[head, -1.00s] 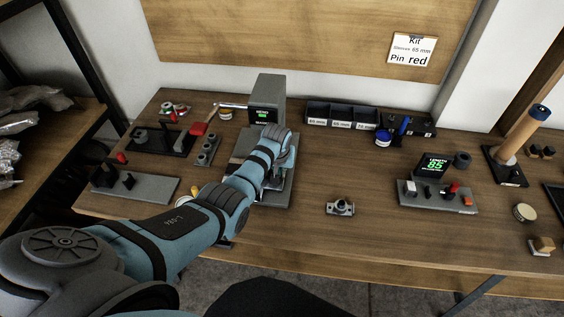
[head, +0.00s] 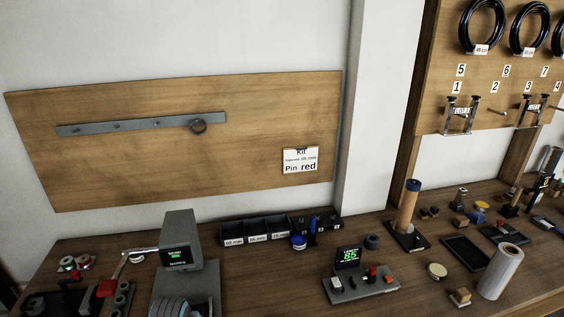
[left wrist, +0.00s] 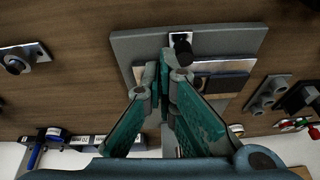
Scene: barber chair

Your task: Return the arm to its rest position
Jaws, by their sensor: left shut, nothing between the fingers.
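My left arm shows only as a blue-grey rounded part (head: 172,308) at the bottom edge of the head view. My left gripper (left wrist: 172,62) has its teal fingers together and empty in the left wrist view. It is over the grey base plate (left wrist: 135,48) of the bench device, whose grey housing with a green-lit screen (head: 178,240) stands at the lower left of the head view. A dark round knob (left wrist: 182,48) is just beyond the fingertips. I cannot tell whether the fingers touch the plate. My right gripper is in neither view.
A small metal fixture (left wrist: 24,58) lies apart on the wooden bench. A row of labelled bins (head: 255,231) stands at the back. A gauge reading 85 (head: 348,258), a wooden post (head: 408,208) and a white roll (head: 500,271) stand to the right. Bare wood lies between the device and the gauge.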

